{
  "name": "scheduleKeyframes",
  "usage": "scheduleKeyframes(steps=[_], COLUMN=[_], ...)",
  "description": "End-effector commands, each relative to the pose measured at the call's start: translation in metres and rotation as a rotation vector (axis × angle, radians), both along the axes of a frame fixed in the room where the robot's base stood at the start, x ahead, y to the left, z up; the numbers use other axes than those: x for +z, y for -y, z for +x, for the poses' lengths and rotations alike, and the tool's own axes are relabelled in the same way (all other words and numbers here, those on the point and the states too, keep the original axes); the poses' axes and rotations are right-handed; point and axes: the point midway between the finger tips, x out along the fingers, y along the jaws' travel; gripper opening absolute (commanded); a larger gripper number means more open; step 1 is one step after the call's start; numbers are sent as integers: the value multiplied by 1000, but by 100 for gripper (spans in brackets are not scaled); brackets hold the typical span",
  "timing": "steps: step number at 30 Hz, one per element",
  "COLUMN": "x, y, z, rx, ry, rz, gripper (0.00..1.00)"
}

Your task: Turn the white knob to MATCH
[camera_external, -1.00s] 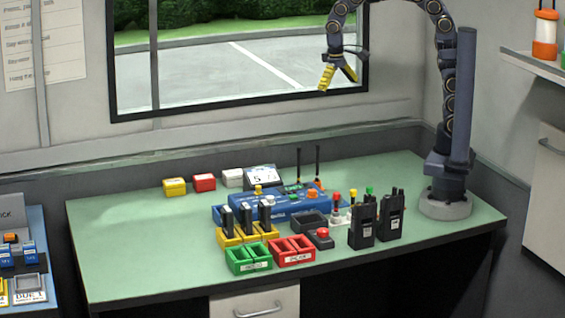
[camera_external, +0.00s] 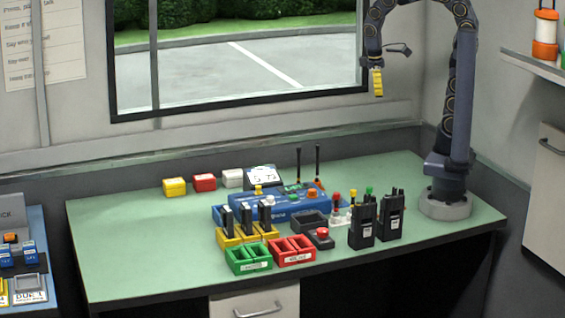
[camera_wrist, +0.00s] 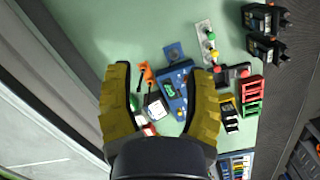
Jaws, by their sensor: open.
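The blue console (camera_external: 290,206) sits in the middle of the green desk, with a tilted display (camera_external: 262,177) at its back. Small yellow, white and orange parts stand on it. A small pale spot near its left front may be the white knob; I cannot make out its pointer or the MATCH mark. My gripper (camera_external: 377,84) hangs high above the desk's back right, well apart from the console. In the wrist view my gripper (camera_wrist: 160,75) shows two yellow-padded fingers spread open and empty, with the console (camera_wrist: 175,92) between and far below them.
Yellow holders (camera_external: 231,238) with dark upright units, a green tray (camera_external: 248,259), a red tray (camera_external: 292,251) and a red button box (camera_external: 320,238) stand in front. Two black radios (camera_external: 363,222) stand at right. The desk's left side is clear.

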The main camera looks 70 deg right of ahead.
Motion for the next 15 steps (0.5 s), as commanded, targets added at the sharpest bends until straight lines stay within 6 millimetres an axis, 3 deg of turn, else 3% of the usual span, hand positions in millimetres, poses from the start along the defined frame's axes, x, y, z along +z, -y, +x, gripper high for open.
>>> scheduleKeyframes(steps=[3, 8, 12, 15], x=[-9, -31, -63, -92], y=[-10, -37, -75, -111], z=[55, 123, 173, 201], rx=[181, 463, 740, 951], ry=[1, 3, -3, -9], rz=[-20, -37, -31, -8], gripper=[53, 53, 53, 53])
